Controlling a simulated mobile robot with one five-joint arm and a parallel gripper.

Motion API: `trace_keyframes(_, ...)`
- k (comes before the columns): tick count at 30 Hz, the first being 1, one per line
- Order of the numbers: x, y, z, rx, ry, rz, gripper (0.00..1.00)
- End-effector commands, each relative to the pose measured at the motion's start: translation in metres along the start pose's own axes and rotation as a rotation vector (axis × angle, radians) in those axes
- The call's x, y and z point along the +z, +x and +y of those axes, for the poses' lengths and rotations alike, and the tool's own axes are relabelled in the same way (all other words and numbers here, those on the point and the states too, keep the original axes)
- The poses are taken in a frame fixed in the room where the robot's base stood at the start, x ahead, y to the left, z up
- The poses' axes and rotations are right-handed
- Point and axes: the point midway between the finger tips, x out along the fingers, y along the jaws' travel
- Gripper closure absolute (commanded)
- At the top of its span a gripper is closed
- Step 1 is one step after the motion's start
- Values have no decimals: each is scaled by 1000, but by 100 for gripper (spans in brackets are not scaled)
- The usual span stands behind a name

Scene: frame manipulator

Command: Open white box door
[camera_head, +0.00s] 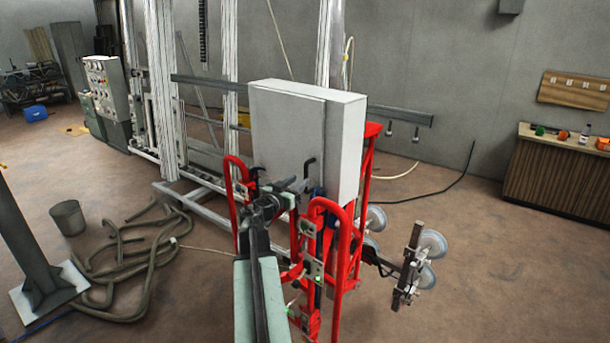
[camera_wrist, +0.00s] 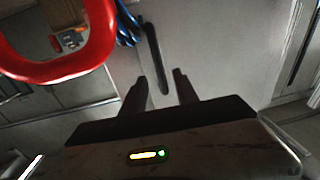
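The white box (camera_head: 347,140) is mounted on a red frame in the middle of the head view. Its door (camera_head: 285,120) is a flat grey-white panel facing me and looks shut. A black bar handle (camera_head: 309,166) sits low on the door's right side; it also shows in the wrist view (camera_wrist: 156,58). My gripper (camera_wrist: 161,75) is open, its two dark fingers apart and empty. The handle's lower end appears between the fingertips in the wrist view; I cannot tell the depth gap. In the head view my arm partly hides the door's lower part.
Red tube loops (camera_head: 330,215) stand close around my arm; one red loop (camera_wrist: 60,70) is near the gripper at upper left in the wrist view. Suction cups (camera_head: 432,243) stick out at right. A hose (camera_head: 140,260) lies on the floor at left. Floor at right is clear.

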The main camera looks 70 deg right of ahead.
Motion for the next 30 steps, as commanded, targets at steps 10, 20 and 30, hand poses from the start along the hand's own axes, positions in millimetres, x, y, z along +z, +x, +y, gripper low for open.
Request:
trace_keyframes(10, 0, 57, -2, 0, -1, -2, 64)
trace_keyframes(20, 0, 57, -1, -2, -1, -2, 92)
trace_keyframes(30, 0, 57, -2, -2, -1, -2, 100)
